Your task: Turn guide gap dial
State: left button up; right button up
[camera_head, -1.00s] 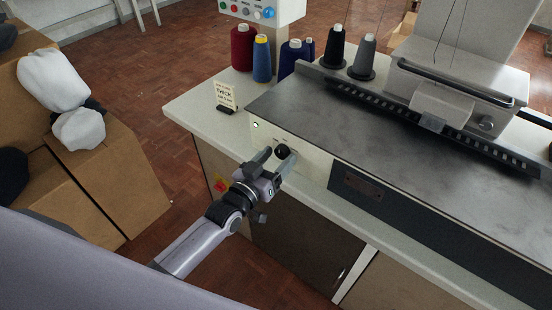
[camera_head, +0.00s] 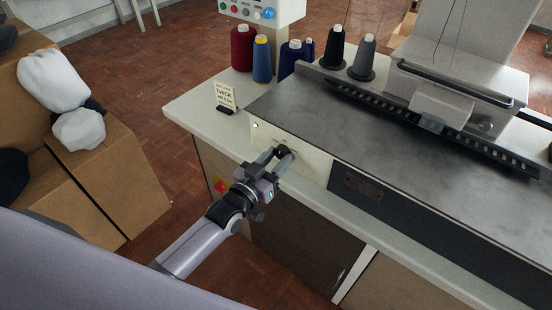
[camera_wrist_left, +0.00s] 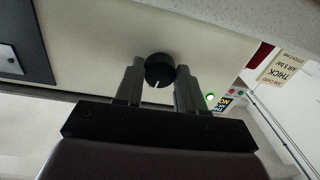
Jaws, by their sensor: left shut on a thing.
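The guide gap dial is a small round black knob (camera_head: 284,151) on the cream front panel of the machine. In the left wrist view the knob (camera_wrist_left: 159,67) shows a white pointer line. My left gripper (camera_head: 277,154) reaches it from the lower left and is shut on it. In the left wrist view its two grey fingers stand on either side of the knob. A card (camera_head: 225,95) reading "THICK" stands on the table to the left; its smaller print is hard to read. My right gripper is not in view.
A green light (camera_head: 255,125) is lit on the panel, up and left of the knob. Several thread cones (camera_head: 262,58) stand behind. A dark metal bed (camera_head: 330,115) tops the machine. Cardboard boxes (camera_head: 115,185) with white bundles are at left.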

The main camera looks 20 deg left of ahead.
pick_arm(q)
jog(key=m, duration=0.5)
jog(key=shift+a+m, duration=0.1)
jog(key=shift+m, duration=0.2)
jog(key=m, duration=0.5)
jog(key=shift+h+b, duration=0.35)
jog(key=shift+h, duration=0.05)
jog(key=shift+a+m, duration=0.1)
jog(key=shift+m, duration=0.2)
jog(key=o, duration=1)
jog(key=shift+o, duration=0.2)
jog(key=v, duration=0.7)
jog(key=shift+s+f, duration=0.1)
jog(key=shift+f, duration=0.05)
jog(key=s+a+f+n+g+y, duration=0.1)
jog(key=s+f+n+g, duration=0.2)
jog(key=s, duration=0.6)
jog(key=s+a+f+n+g+y, duration=0.1)
jog(key=s+f+n+g+y, duration=0.1)
jog(key=s+f+n+g, duration=0.2)
jog(key=s+f+n, duration=0.3)
jog(key=s+n, duration=0.1)
jog(key=s, duration=0.1)
jog(key=shift+f+y, duration=0.25)
jog(key=shift+y, duration=0.05)
